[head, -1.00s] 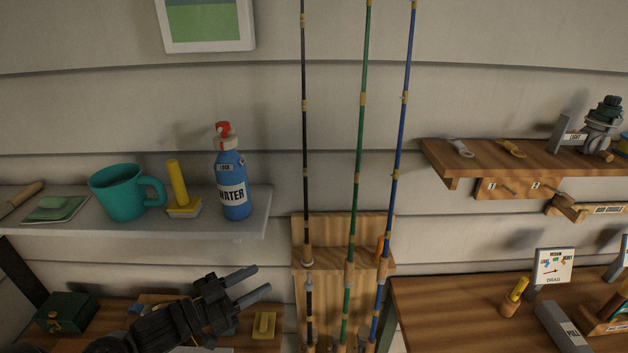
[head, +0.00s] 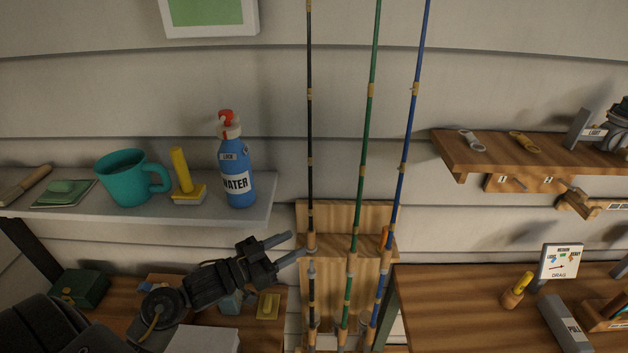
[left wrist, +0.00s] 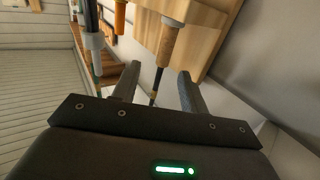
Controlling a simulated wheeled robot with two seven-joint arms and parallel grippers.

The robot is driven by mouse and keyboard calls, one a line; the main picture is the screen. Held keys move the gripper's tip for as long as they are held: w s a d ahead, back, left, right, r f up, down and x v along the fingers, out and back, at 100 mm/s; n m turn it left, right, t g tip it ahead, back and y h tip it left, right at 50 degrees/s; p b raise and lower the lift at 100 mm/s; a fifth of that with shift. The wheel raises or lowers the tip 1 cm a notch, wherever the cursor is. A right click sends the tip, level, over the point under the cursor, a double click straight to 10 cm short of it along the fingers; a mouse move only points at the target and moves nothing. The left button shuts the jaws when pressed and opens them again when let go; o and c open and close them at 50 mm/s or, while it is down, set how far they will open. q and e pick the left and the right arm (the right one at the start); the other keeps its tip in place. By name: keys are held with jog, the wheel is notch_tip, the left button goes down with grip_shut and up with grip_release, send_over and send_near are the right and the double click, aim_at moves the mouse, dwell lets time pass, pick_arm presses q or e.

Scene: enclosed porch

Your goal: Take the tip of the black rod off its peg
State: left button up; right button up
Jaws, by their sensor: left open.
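The black rod (head: 309,130) stands upright at the left of three rods in the head view. Its upper section ends in a tan sleeve at the wooden rack (head: 345,215), with a lower section below. My left gripper (head: 296,244) is open and empty, just left of this sleeve, its fingers pointing right towards it. In the left wrist view my open fingers (left wrist: 160,70) have a tan sleeve with a grey collar (left wrist: 170,38) and a thin dark shaft beyond or between them. I cannot tell the exact depth or see the peg clearly. My right gripper is out of view.
The green rod (head: 366,130) and blue rod (head: 408,130) stand close to the right. A wooden bench (head: 460,300) is at right.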

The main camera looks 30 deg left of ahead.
pick_arm(q)
jog(key=x, duration=0.1)
jog(key=p+x, duration=0.1)
jog(key=x, duration=0.1)
jog(key=p+x, duration=0.1)
jog(key=shift+w+a, duration=0.15)
jog(key=shift+w, duration=0.4)
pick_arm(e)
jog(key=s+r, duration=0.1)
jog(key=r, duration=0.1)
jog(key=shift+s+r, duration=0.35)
pick_arm(q)
jog(key=shift+c, duration=0.8)
grip_shut()
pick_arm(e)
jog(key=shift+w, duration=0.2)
